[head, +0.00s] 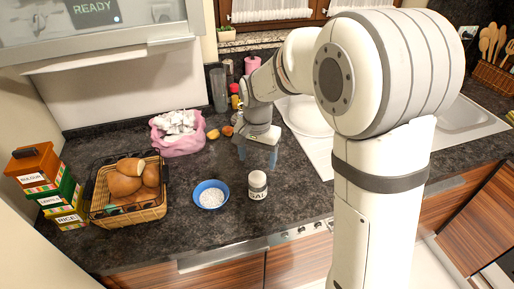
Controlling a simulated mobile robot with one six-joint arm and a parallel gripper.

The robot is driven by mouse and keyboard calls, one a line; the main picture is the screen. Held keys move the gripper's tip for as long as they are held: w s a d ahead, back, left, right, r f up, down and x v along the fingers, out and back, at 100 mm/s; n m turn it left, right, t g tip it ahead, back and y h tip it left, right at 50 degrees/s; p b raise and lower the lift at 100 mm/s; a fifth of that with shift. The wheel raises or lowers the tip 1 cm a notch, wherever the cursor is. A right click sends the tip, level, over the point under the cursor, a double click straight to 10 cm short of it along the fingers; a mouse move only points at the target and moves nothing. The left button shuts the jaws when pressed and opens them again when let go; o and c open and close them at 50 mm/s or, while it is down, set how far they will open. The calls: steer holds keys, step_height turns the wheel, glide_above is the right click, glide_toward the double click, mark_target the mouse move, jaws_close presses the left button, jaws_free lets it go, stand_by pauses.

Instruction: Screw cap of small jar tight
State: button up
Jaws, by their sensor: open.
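A small white jar (258,190) with dark lettering, partly readable as "SAL", stands upright on the dark countertop near the front edge. Its cap (258,178) is pale and sits on top of the jar; I cannot tell how tightly. My gripper (268,158) is open and points down, above and behind the jar and a little to its right, apart from it. Its fingertips are small and hard to make out from here. Nothing shows between them.
A blue bowl (211,206) with white grains stands just left of the jar. A basket of bread (102,208), labelled boxes (66,222) and a pink bag (181,147) stand further left. The sink (462,118) is at right. The counter's front edge lies close before the jar.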

mark_target(257, 176)
step_height(257, 176, down, 7)
steer(key=shift+r+p, duration=0.1)
steer(key=shift+p, duration=0.35)
steer(key=c, duration=1.2)
